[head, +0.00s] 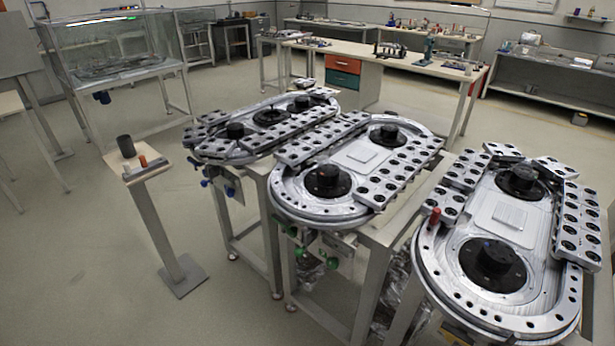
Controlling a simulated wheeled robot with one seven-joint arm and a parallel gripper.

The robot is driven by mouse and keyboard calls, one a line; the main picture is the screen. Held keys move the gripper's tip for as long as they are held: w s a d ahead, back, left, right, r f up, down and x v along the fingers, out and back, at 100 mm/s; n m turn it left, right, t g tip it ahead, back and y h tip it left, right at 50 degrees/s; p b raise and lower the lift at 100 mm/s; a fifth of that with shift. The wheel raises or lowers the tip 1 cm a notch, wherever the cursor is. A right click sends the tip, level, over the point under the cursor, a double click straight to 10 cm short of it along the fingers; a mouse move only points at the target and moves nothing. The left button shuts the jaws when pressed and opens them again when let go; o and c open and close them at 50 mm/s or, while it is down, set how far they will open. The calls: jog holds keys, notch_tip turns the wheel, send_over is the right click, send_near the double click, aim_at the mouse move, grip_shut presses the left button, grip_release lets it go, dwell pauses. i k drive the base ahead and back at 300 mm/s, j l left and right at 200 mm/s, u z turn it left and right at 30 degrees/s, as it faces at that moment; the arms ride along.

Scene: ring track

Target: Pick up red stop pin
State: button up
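A small red upright pin (435,216) stands at the left edge of the nearest ring track (445,275), beside the end of a row of metal carriage blocks. A second small red-orange cylinder (143,161) stands on the small wooden-topped stand (147,170) at the left, next to a dark grey cylinder (126,146). I cannot tell from this view which of the two is the stop pin. My gripper is not in view.
A middle ring track (290,200) and a far ring track (215,150) stand on metal frames beside the nearest one. A glass enclosure (115,50) stands at the back left. Workbenches (400,60) line the back. The floor (80,260) at the front left is clear.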

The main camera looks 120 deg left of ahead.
aim_at(436, 211)
jog(key=u, duration=3.85)
jog(key=z, duration=0.7)
jog(key=i+j+z, duration=0.1)
jog(key=i+z, duration=0.4)
jog(key=i+j+z, duration=0.2)
jog(key=i+z, duration=0.15)
jog(key=z, duration=0.15)
jog(key=i+j, duration=0.25)
